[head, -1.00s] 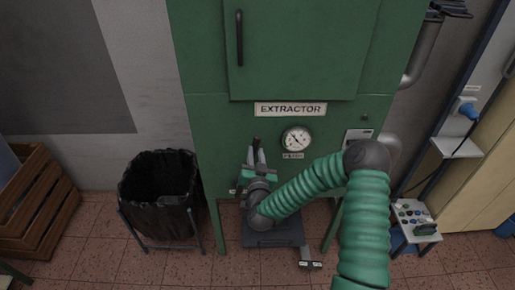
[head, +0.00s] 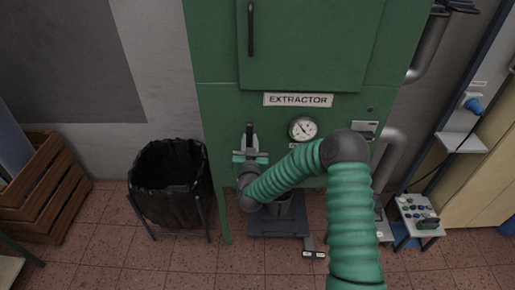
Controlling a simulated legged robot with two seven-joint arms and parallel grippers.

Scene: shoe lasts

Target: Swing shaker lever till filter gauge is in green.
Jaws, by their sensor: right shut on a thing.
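The green extractor cabinet (head: 218,115) stands in the middle of the head view with an "EXTRACTOR" label. The round white filter gauge (head: 303,129) is below the label. Its needle appears to point to the upper left, but its coloured zones are too small to read. The shaker lever (head: 249,129) shows as a dark tip at the cabinet's front, left of the gauge. My right gripper (head: 250,143) is shut on the lever, and its fingers hide most of it. My left gripper is not in view.
A black-lined bin (head: 167,185) stands left of the cabinet, with a wooden crate (head: 45,200) further left. A small table (head: 421,215) with small items is at the right. A grey tray (head: 262,228) lies under the cabinet. Tiled floor is open in front.

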